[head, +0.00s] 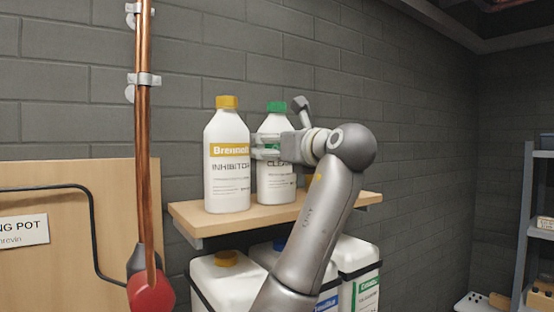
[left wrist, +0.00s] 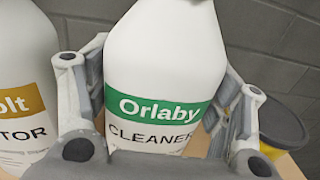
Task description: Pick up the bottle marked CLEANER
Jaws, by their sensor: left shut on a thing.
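The CLEANER bottle (head: 276,185) is white with a green cap and a green band. It is upright at the wooden shelf, and its base looks to be at the board. In the left wrist view the bottle (left wrist: 165,50) fills the middle, with "Orlaby" and "CLEANER" readable. My left gripper (head: 268,146) is shut around its upper body, one finger on each side; the fingers also show in the left wrist view (left wrist: 160,105). The gripper covers part of the label in the head view. My right gripper is not in view.
A white INHIBITOR bottle (head: 227,180) with a yellow cap stands close on the left. The wooden shelf (head: 205,222) sits above several white canisters (head: 215,280). A dark-lidded yellow thing (left wrist: 282,125) is right of the gripper. Copper pipes (head: 142,140) run up at left.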

